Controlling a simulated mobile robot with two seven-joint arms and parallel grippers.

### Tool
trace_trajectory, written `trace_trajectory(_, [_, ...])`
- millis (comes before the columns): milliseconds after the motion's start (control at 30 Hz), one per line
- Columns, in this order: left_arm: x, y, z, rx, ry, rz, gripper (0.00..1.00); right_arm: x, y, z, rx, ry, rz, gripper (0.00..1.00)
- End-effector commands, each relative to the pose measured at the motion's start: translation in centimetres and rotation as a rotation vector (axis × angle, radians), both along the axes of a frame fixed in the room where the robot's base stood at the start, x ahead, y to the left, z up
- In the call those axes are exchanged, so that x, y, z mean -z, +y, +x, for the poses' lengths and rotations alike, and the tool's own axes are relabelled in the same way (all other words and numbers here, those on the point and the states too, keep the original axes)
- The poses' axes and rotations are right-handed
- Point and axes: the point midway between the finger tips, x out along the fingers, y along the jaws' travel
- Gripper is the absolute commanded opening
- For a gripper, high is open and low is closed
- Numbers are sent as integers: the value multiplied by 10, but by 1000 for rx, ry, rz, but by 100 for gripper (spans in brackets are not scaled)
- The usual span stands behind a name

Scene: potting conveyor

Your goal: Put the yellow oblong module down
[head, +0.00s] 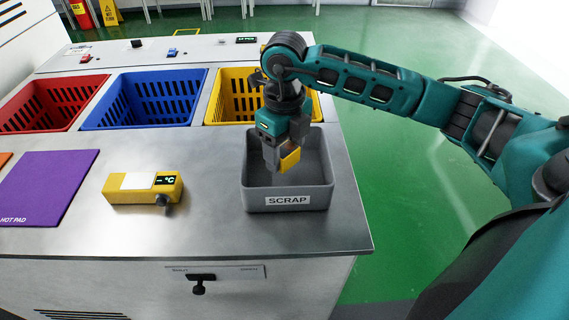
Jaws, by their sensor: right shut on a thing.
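The yellow oblong module (290,159) is in my right gripper (281,162), which is shut on it. Only a small yellow part of the module shows; the fingers hide the rest. The gripper points down over the grey tray labelled SCRAP (289,201), with its fingertips within the tray's outline. I cannot tell whether the module touches the tray floor. My left gripper is not in view.
A yellow temperature device (143,188) lies left of the tray, and a purple hot pad (44,187) lies farther left. Red (50,102), blue (143,99) and yellow (226,99) baskets sit behind. Bare metal counter (215,232) lies between the device and the tray.

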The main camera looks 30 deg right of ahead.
Motion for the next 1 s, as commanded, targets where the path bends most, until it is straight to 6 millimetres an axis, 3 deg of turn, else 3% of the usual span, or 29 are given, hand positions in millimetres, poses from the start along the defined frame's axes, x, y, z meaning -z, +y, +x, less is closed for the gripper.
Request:
trace_trajectory(267, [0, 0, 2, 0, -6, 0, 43, 38, 0, -1, 0, 3, -1, 28])
trace_trajectory(633, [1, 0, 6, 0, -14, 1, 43, 44, 0, 0, -1, 1, 0, 28])
trace_trajectory(667, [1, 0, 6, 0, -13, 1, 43, 44, 0, 0, -1, 1, 0, 60])
trace_trajectory(900, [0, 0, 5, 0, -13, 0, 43, 43, 0, 0, -1, 1, 0, 83])
trace_trajectory(1000, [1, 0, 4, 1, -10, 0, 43, 43, 0, 0, -1, 1, 0, 85])
